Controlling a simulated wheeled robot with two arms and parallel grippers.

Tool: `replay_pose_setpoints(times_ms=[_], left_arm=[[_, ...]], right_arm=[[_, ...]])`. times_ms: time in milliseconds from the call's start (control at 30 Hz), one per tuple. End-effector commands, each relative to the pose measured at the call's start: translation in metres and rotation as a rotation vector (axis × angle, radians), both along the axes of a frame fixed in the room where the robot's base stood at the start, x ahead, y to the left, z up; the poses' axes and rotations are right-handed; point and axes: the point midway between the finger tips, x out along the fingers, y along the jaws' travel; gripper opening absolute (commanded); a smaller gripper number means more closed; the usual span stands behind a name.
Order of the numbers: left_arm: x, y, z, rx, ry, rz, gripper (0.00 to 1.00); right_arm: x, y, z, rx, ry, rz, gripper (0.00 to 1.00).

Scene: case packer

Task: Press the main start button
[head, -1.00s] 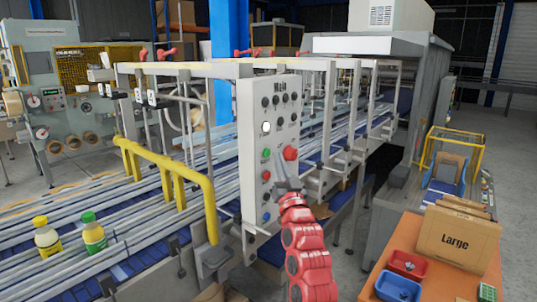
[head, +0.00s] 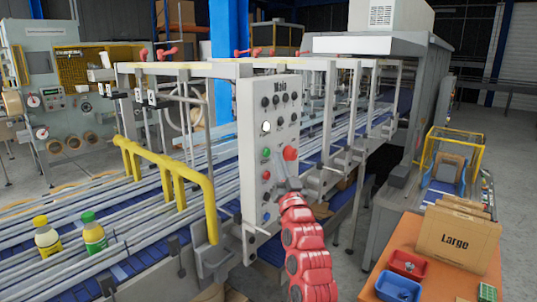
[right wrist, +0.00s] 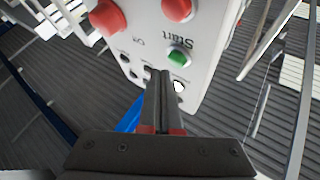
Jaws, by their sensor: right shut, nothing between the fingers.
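The grey-white control panel marked Main (head: 252,110) stands upright at the conveyor's near side. It has rows of dark knobs, a white button, a green button (head: 266,153), a red button (head: 267,175) and a large red button (head: 290,153). In the right wrist view the panel appears upside down, with the green button (right wrist: 179,56) beside the word Start. My right gripper (head: 281,180) is shut and empty in front of the panel's lower part. In the right wrist view its fingertips (right wrist: 160,72) appear just beside the green button; contact cannot be told. My left gripper is out of view.
A yellow guard rail (head: 170,168) and the blue conveyor run left of the panel, with two bottles (head: 94,233) on it. An orange table (head: 385,255) at right holds a box marked Large (head: 456,238), red and blue bins. Floor between panel and table looks clear.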

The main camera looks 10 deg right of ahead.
Motion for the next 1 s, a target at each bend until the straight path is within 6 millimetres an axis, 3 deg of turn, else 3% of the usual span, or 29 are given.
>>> replay_pose_setpoints(times_ms=[1000], left_arm=[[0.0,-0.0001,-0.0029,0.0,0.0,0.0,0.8]], right_arm=[[0.007,0.0056,-0.0001,0.0,0.001,0.0,0.0]])
